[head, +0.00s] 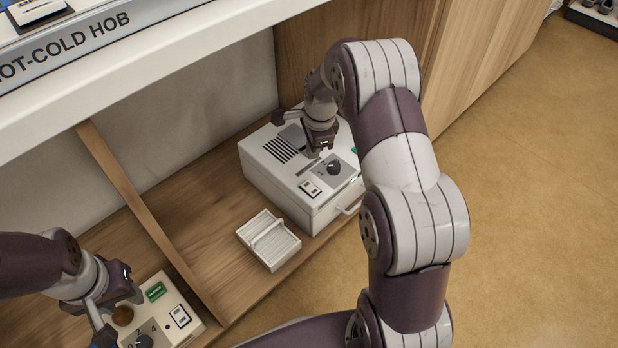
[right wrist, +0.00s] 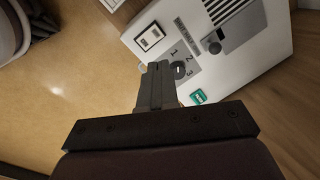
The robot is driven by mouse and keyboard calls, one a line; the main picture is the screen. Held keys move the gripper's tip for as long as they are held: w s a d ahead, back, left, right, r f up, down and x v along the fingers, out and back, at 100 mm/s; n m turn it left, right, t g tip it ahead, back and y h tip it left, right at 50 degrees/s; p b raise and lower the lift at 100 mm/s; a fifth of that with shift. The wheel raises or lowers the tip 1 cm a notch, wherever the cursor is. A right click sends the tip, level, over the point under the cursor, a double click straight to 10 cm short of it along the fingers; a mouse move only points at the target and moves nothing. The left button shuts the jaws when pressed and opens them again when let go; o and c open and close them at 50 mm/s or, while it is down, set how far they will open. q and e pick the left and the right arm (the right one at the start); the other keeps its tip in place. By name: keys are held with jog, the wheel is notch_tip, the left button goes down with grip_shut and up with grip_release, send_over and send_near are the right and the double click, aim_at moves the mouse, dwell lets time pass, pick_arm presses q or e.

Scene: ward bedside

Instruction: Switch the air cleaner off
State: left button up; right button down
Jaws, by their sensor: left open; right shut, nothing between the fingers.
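A white box with dark vent slots, apparently the air cleaner (head: 268,188), stands on the wooden shelf in the head view; its top also shows in the right wrist view (right wrist: 225,75). Its dark dial (head: 334,168) sits on a grey plate, marked 1, 2, 3 in the wrist view. A rocker switch (head: 310,188) lies near the front edge, also in the wrist view (right wrist: 150,37). My right gripper (head: 327,153) is shut and empty, its tips beside the dial; contact cannot be told. My left gripper (head: 102,322) is open above another control box at lower left.
The cream control box (head: 189,318) has a numbered dial, a rocker and a green label. A white slatted tray (head: 290,246) lies before the air cleaner. A wooden divider (head: 150,215) separates the bays. The hot-cold hob counter (head: 150,60) overhangs the shelf. Open floor lies right.

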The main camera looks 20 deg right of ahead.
jog(key=m, duration=2)
jog(key=r+m, duration=0.1)
jog(key=m, duration=0.9)
jog(key=shift+s+r+m+b, duration=0.1)
jog(key=shift+s+m+b, duration=0.05)
jog(key=shift+m+b, duration=0.15)
jog(key=shift+a, duration=0.1)
